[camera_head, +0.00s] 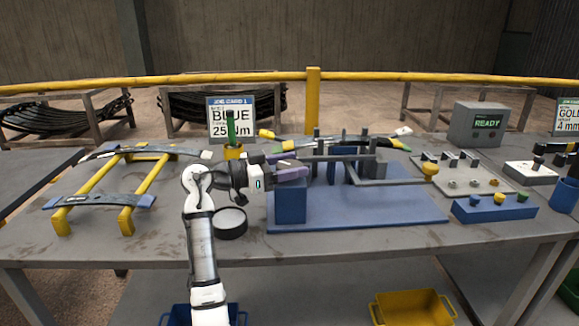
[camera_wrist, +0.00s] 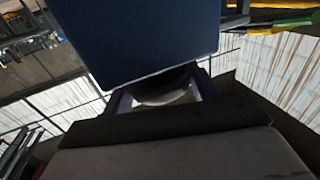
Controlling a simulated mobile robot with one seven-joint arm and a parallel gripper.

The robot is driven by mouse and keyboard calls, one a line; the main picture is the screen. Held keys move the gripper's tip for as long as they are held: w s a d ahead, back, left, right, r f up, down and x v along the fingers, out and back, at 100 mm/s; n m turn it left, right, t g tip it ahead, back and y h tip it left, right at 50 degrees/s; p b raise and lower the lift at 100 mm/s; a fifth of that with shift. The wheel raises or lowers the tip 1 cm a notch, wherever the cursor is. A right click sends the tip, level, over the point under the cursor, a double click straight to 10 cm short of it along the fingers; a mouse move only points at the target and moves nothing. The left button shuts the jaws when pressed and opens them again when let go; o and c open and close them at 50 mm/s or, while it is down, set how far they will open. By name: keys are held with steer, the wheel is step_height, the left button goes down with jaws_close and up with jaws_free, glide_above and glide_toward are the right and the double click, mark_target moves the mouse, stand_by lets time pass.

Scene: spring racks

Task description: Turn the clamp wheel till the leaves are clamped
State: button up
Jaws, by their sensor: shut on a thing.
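My gripper (camera_head: 286,172) has its purple-grey fingers at the upper left of the clamp fixture, by the blue block (camera_head: 291,203). The blue block (camera_wrist: 145,38) fills the upper middle of that view. Dark leaves (camera_head: 345,150) lie across the fixture between grey upright posts; whether they are pressed tight cannot be told.
A blue base plate (camera_head: 355,215) carries the fixture. A black round dish (camera_head: 230,222) is close beside my arm. A yellow rack (camera_head: 128,190) stands left; a job card (camera_head: 231,118) stands behind. A blue tray (camera_head: 494,209) with knobs is right. The front table strip is clear.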

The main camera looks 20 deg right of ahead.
steer(key=o, duration=1)
steer(key=shift+c, duration=0.2)
steer(key=a+b, duration=0.2)
steer(key=a, duration=1.1)
steer(key=shift+a, duration=0.4)
